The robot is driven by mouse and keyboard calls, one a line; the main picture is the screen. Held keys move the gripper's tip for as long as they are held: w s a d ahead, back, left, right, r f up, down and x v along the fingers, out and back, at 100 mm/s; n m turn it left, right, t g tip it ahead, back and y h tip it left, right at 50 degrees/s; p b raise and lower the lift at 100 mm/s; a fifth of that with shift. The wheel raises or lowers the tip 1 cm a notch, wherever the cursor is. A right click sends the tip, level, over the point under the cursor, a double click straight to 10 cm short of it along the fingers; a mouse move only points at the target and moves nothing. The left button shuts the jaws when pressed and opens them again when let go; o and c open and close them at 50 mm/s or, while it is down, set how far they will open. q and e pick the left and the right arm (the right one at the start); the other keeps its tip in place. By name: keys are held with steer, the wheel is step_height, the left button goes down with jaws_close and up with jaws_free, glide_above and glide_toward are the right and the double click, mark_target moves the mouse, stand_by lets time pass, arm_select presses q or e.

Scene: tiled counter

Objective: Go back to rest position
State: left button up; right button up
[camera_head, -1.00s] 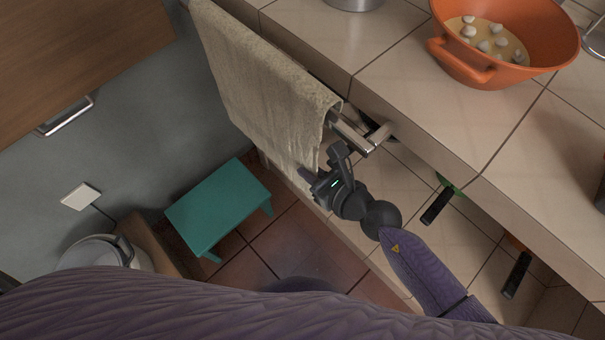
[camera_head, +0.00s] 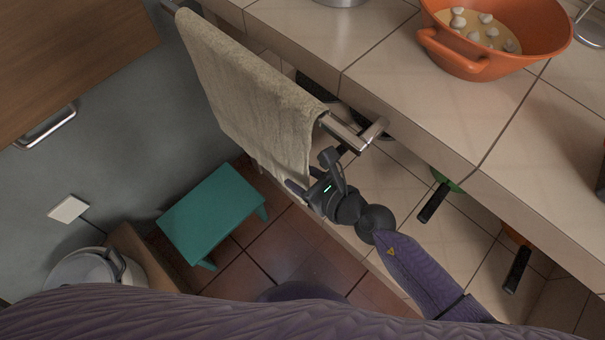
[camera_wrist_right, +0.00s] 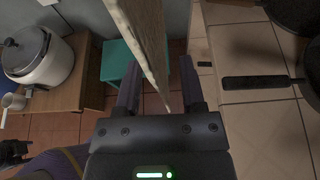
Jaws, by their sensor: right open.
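My right gripper (camera_head: 307,172) is open, beside the lower edge of a beige towel (camera_head: 250,95) that hangs over a metal rail (camera_head: 345,133) at the counter's front. In the right wrist view, the towel's edge (camera_wrist_right: 152,50) shows in the gap between the spread fingers of the right gripper (camera_wrist_right: 160,75). I cannot tell whether they touch the cloth. My left gripper does not show in the head view. A dark part at the lower left of the right wrist view may be it (camera_wrist_right: 14,153), too cropped to read.
The tiled counter (camera_head: 400,95) holds an orange colander (camera_head: 490,45) with pale pieces. Black-handled pans (camera_head: 433,203) sit below the counter top, close to my right arm. A teal stool (camera_head: 212,212) stands on the floor, and a white pot (camera_head: 85,270) is at lower left.

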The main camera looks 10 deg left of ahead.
steer(key=p+v, duration=0.2)
steer(key=v, duration=0.8)
steer(key=s+d+f+m+g+h+p, duration=0.1)
steer(key=s+d+f+m+h+p, duration=0.35)
steer(key=m, duration=0.95)
steer(key=s+d+f+m+h+p, duration=0.2)
steer(key=s+d+f+m+h, duration=0.25)
steer(key=d+f+m, duration=0.65)
arm_select(q)
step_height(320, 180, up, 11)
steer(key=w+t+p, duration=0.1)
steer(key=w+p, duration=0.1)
steer(key=shift+p, duration=0.4)
arm_select(e)
steer(key=s+d+f+m+g+h, duration=0.1)
steer(key=s+m+g, duration=0.7)
steer(key=s+m, duration=1)
steer(key=s+h, duration=0.1)
steer(key=s, duration=0.4)
steer(key=shift+d+m+h, duration=0.25)
steer(key=shift+m+h, duration=0.05)
steer(key=shift+m, duration=0.1)
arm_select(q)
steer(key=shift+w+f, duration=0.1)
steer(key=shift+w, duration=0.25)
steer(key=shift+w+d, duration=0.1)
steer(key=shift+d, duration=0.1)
